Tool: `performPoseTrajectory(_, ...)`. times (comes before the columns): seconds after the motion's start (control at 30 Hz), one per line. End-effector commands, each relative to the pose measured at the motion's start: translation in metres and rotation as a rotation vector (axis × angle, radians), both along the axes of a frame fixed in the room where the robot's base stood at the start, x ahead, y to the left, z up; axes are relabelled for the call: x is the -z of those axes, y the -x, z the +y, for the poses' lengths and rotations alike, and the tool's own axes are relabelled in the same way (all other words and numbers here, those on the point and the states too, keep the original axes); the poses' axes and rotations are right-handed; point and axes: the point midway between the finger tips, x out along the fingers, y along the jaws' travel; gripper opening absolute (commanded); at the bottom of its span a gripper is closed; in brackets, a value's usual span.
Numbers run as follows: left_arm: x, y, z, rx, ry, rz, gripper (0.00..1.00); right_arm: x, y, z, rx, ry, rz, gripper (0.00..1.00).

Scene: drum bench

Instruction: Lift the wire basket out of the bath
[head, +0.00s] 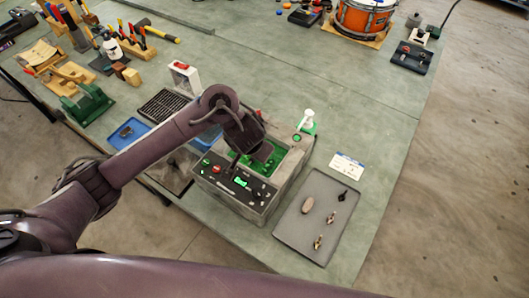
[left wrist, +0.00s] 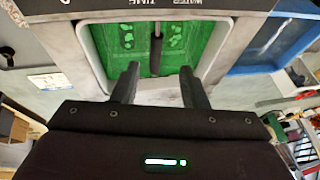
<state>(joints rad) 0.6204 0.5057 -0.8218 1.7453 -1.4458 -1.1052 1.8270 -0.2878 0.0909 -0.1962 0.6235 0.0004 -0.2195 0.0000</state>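The bath (head: 226,201) is a grey box with a dark control panel and a green-lit well, at the middle of the bench. The well also shows in the left wrist view (left wrist: 97,48), with pale green shapes inside. A dark bar (left wrist: 156,52) stands out over the green and may be the basket's handle; the basket's wire cannot be made out. My left gripper (head: 247,148) is over the well and hides part of it. Its two fingers are apart and empty in the left wrist view (left wrist: 160,84), with the bar's end between and beyond them. My right gripper is not in view.
A grey tray (head: 290,234) with several small parts lies right of the bath, near a white card (head: 347,166). A small green-and-white bottle (head: 307,121) stands behind the bath. A dark rack (head: 165,105) and a blue tray (head: 128,133) lie left.

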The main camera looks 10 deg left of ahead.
Motion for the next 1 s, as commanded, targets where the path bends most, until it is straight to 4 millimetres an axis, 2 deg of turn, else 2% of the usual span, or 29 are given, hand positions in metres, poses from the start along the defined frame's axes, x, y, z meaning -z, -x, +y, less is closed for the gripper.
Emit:
performPoseTrajectory(0.1, 0.018, -0.005, 0.001, -0.001, -0.002, 0.001, 0.40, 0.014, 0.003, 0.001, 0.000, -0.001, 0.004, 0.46)
performPoseTrajectory(0.33, 0.042, -0.018, -0.003, -0.001, -0.002, 0.001, 0.40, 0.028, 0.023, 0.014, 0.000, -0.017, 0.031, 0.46)
performPoseTrajectory(0.5, 0.063, -0.028, -0.005, -0.001, -0.002, 0.001, 0.40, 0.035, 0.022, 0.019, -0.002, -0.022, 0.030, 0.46)
performPoseTrajectory(0.83, 0.067, -0.032, -0.006, 0.001, 0.000, -0.001, 0.40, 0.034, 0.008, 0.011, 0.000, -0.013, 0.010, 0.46)
performPoseTrajectory(1.0, 0.067, -0.031, -0.005, 0.001, 0.000, 0.000, 0.17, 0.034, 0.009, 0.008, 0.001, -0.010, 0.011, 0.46)
